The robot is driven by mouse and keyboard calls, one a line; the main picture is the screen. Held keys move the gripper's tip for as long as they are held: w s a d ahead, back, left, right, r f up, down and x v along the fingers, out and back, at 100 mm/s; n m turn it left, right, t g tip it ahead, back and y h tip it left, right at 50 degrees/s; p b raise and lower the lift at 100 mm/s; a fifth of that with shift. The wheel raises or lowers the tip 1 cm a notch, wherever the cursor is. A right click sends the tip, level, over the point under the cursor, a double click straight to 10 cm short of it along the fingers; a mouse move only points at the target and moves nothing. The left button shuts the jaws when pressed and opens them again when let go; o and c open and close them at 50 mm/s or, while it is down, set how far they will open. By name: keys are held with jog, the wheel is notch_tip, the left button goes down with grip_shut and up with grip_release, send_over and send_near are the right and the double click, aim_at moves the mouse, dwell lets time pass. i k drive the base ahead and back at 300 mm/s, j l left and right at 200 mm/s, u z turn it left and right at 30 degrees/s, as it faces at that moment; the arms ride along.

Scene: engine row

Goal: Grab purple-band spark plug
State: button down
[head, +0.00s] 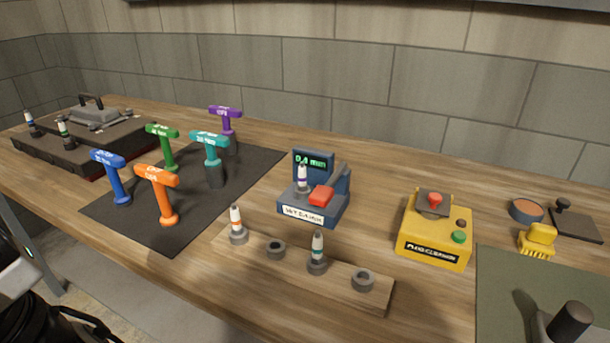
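The purple-band spark plug (302,179) stands upright in the blue tester (312,207), beside its red block. It has a white body with a dark purple band, and its lower end is hidden in the tester. The tester has a small lit green display and a white front label. White and black parts, likely of my arm, show at the lower left edge. My gripper's fingers are not visible.
In front of the tester, a wooden rack (329,279) holds an orange-band plug (236,219) and a green-band plug (318,247); two of its sockets are empty. Several coloured T-handled tools stand on a dark mat (255,163) at left. A yellow cleaner box (434,231) stands right.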

aim_at(302, 185)
jog(key=j+z, duration=0.1)
jog(key=z, duration=0.5)
jog(key=k+j+z, duration=0.15)
jog(key=j+z, duration=0.2)
jog(key=k+j+z, duration=0.15)
jog(key=j+z, duration=0.25)
jog(key=k+j+z, duration=0.15)
jog(key=k+j, duration=0.35)
jog(key=j, duration=0.2)
jog(key=k+j+z, duration=0.1)
jog(key=k+j, duration=0.4)
jog(key=j, duration=0.2)
jog(key=i, duration=1.5)
